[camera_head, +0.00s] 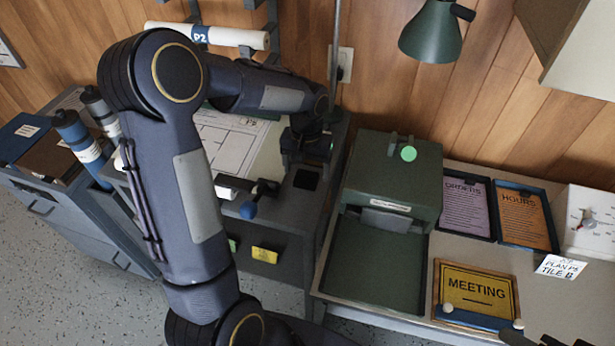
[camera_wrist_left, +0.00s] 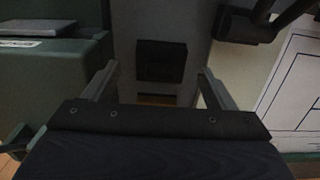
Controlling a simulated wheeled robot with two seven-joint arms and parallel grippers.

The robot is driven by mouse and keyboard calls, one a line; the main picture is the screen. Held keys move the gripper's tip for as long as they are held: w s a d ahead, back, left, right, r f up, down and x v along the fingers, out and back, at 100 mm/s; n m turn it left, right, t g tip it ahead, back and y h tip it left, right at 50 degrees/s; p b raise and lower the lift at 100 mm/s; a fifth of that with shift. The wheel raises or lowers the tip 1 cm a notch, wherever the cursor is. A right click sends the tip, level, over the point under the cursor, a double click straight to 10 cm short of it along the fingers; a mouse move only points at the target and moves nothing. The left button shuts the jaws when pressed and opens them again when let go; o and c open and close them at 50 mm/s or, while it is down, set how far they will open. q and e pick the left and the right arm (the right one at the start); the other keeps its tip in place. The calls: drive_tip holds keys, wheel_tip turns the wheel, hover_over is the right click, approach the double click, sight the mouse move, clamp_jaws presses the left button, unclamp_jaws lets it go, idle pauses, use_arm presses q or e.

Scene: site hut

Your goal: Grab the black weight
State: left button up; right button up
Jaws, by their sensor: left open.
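The black weight (camera_head: 306,179) is a small dark square block lying flat on the grey cabinet top, at the right edge of the drawing. My left gripper (camera_head: 308,158) is just behind and above it in the head view, pointing down. In the left wrist view the weight (camera_wrist_left: 160,61) shows between and beyond the fingertips of my left gripper (camera_wrist_left: 158,70). The fingers are open, apart on either side, with nothing held. Dark shapes at the bottom right edge of the head view may be part of my right gripper, too cut off to read.
A black item with a blue knob (camera_head: 256,200) stands left of the weight, near the drawing (camera_head: 228,140). A green box with a tray (camera_head: 385,262) stands close on the right. A metal pole (camera_head: 336,60) rises behind. Signs lie on the right-hand bench.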

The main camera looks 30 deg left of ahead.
use_arm(q)
wheel_tip(320, 180, down, 2)
drive_tip(key=shift+f, duration=0.1)
drive_tip(key=c, duration=1.4)
drive_tip(key=shift+o, duration=0.2)
drive_tip(key=shift+r, duration=0.2)
